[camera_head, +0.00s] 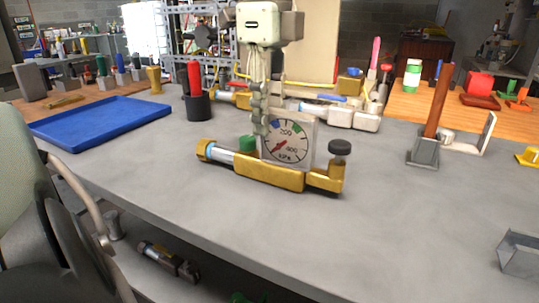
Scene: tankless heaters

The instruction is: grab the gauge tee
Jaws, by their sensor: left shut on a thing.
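The gauge tee has a brass body (268,172), a square clear-framed dial (288,141) reading in kPa, a dark round cap at its right end and a pale blue section at its left. It lies across the middle of the grey table, with no clear gap beneath it. My left gripper (261,130) points down from above, its pale jointed fingers shut at the left edge of the dial. The fingers partly cover that edge, and the exact contact is hidden. A green knob shows just left of the fingers. My right gripper is not in view.
A blue tray (103,121) lies at the left and a black cup (197,105) with a red-handled tool stands behind the tee. More brass and silver fittings (340,115) lie behind. A brown post on a grey base (424,150) stands right. The front right table is mostly clear.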

